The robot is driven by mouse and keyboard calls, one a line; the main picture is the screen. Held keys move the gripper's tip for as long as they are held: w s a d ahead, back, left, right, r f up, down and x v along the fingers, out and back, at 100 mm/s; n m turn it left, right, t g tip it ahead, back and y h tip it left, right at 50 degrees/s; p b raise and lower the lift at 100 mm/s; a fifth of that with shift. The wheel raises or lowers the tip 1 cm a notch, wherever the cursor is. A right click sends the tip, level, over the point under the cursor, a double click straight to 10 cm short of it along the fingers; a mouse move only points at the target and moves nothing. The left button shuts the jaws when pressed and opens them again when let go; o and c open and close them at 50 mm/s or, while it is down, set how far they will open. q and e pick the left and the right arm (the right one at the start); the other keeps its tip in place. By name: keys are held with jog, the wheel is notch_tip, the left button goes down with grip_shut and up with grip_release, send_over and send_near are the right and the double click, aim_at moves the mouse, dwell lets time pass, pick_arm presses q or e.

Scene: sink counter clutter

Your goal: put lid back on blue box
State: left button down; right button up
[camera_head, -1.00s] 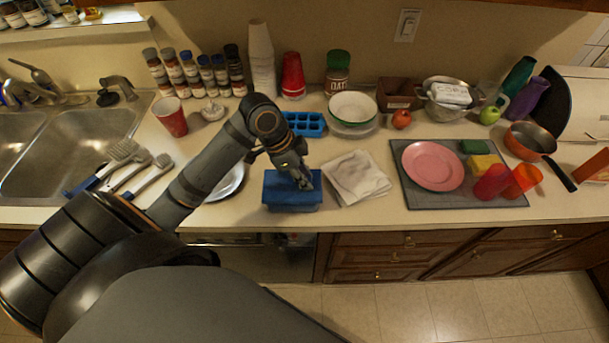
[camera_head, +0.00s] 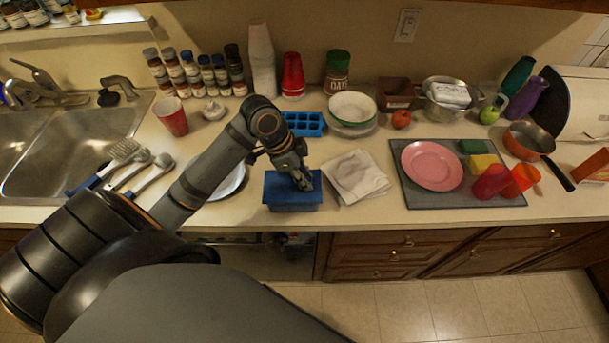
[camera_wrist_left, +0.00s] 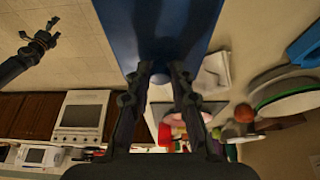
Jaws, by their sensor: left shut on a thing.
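The blue box (camera_head: 294,208) stands near the counter's front edge, left of the folded cloth. Its blue lid (camera_head: 278,187) is over the box; whether it is fully seated cannot be told. My left gripper (camera_head: 305,186) comes down from the upper left and is shut on the lid, its fingertips at the lid's right part. In the left wrist view, the blue lid (camera_wrist_left: 185,25) fills the top middle, and the fingers (camera_wrist_left: 160,72) meet its near edge. My right gripper (camera_wrist_left: 40,40) shows only at the upper left of that view, its fingers apart and empty, away from the box.
A folded white cloth (camera_head: 355,178) lies just right of the box. A blue ice tray (camera_head: 305,123) is behind it, and a white plate (camera_head: 232,181) is partly behind my arm. A grey mat (camera_head: 440,200) with a pink plate (camera_head: 432,165) lies farther right.

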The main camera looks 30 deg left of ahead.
pick_arm(q)
jog(key=shift+p, duration=0.3)
dwell(0.6)
jog(key=c, duration=1.1)
grip_release()
jog(key=o, duration=0.5)
notch_tip(320, 180, up, 7)
jog(key=p, duration=0.7)
